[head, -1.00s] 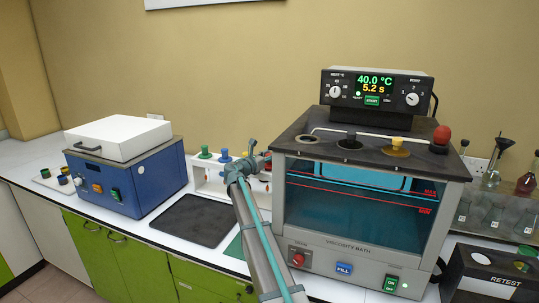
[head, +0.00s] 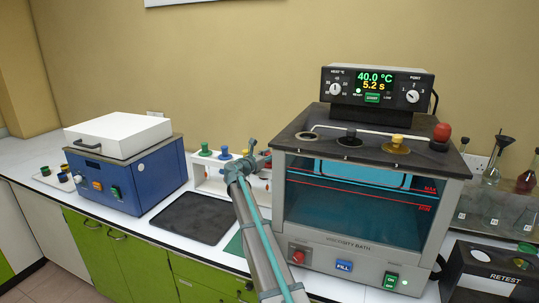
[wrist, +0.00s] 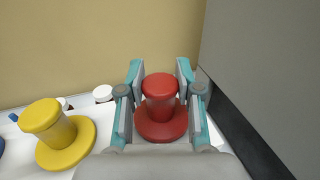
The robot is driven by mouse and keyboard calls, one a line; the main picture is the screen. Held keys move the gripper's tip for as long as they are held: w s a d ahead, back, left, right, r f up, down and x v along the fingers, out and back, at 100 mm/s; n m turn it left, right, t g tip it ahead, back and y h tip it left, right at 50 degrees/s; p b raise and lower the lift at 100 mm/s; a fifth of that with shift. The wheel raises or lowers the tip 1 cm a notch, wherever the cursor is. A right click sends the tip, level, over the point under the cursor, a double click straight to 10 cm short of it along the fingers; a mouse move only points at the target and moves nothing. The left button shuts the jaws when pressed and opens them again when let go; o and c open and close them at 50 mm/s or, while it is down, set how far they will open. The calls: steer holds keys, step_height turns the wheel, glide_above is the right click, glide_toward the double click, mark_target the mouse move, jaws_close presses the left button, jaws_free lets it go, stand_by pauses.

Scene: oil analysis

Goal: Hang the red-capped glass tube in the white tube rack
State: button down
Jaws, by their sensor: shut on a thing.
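My gripper (wrist: 160,98) is shut on the red cap (wrist: 161,86) of a tube, with one teal finger on each side. The glass below the cap is hidden, so I cannot tell whether it hangs in a slot. The white tube rack (head: 208,184) stands behind my arm, between the blue device and the bath. Its green cap (head: 205,150) and blue cap (head: 224,153) show in the head view. A yellow cap (wrist: 43,116) sits left of the red one in the wrist view. In the head view my arm mostly hides the gripper and the rack's right part.
The viscosity bath (head: 355,215) stands close on the right, with a yellow cap (head: 397,143) and a red knob-like top (head: 441,132) on its lid. The blue device (head: 125,175) is at left. A dark mat (head: 193,217) lies clear in front of the rack.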

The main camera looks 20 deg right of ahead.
steer(key=c, duration=0.7)
jaws_free()
steer(key=shift+s+a, duration=0.1)
steer(key=v, duration=1.1)
steer(key=shift+s+a, duration=0.1)
steer(key=shift+a, duration=0.3)
